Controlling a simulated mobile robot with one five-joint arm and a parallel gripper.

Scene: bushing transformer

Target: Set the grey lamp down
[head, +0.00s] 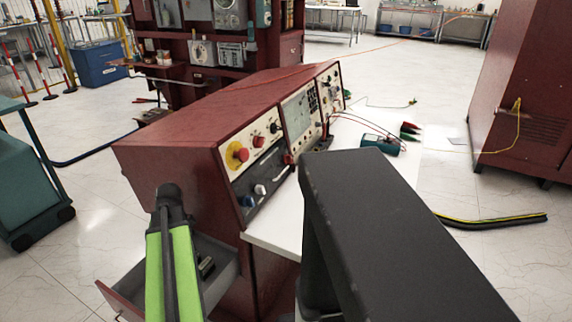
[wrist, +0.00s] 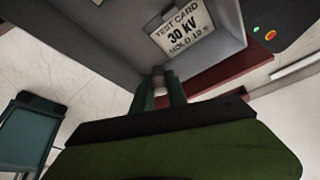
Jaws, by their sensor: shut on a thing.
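My gripper (wrist: 160,98) shows in the wrist view, its two dark green fingers shut on a small grey lamp (wrist: 158,82). Only the lamp's pale end shows between the fingertips; the rest is hidden. Beyond the fingers is a grey open drawer (wrist: 105,48) with a white test card (wrist: 180,28) reading "30 KV". I cannot tell whether the lamp touches the drawer. In the head view the same drawer (head: 222,258) stands open under the red console (head: 200,115), with small dark things inside. The lamp cannot be made out in the head view.
A white worktop (head: 275,230) runs along the console front, with a teal meter (head: 382,145) and cables. A teal cart (head: 30,190) stands at left, and a red cabinet (head: 530,90) at right. Clear floor lies between cart and console.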

